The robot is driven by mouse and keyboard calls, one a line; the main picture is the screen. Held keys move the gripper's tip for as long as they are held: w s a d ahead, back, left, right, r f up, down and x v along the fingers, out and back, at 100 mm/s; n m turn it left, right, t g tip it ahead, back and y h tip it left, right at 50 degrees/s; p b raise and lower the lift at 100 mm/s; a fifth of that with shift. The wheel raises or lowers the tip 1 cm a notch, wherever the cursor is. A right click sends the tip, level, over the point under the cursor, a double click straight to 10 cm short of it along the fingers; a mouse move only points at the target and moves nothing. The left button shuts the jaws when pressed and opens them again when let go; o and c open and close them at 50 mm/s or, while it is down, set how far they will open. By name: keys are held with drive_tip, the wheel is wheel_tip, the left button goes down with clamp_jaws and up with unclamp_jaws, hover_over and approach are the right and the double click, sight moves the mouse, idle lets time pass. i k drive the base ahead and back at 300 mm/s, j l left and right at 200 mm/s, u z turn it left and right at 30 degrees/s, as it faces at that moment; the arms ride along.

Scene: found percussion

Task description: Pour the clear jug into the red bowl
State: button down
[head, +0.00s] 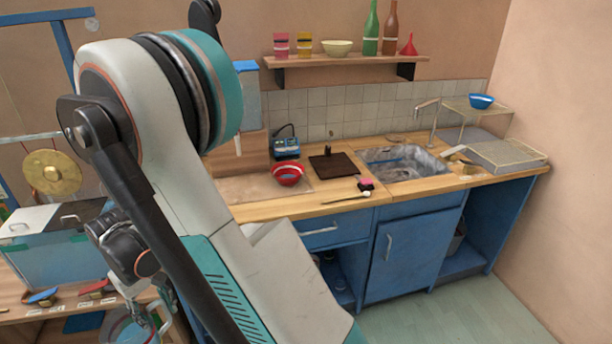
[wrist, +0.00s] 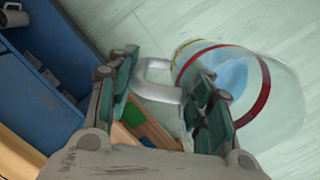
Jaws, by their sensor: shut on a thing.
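The clear jug (wrist: 285,100) has a red band, a yellowish rim and a pale handle (wrist: 155,80). Something light blue shows inside it. My gripper (wrist: 165,95) is shut on the handle in the wrist view, and the jug hangs over the pale floor. In the head view the jug (head: 122,332) is at the bottom left, partly cut off, beside my gripper (head: 158,320). The red bowl (head: 288,176) with a white stripe stands on the wooden counter, well to the right of and beyond my gripper.
A blue device (head: 286,145) stands just behind the bowl. A dark board (head: 332,167) and a sink (head: 402,163) lie to its right. A spoon-like utensil (head: 345,199) lies near the counter's front edge.

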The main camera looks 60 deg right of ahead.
sight(288, 173)
drive_tip(key=z, duration=1.4)
drive_tip(key=i, duration=0.05)
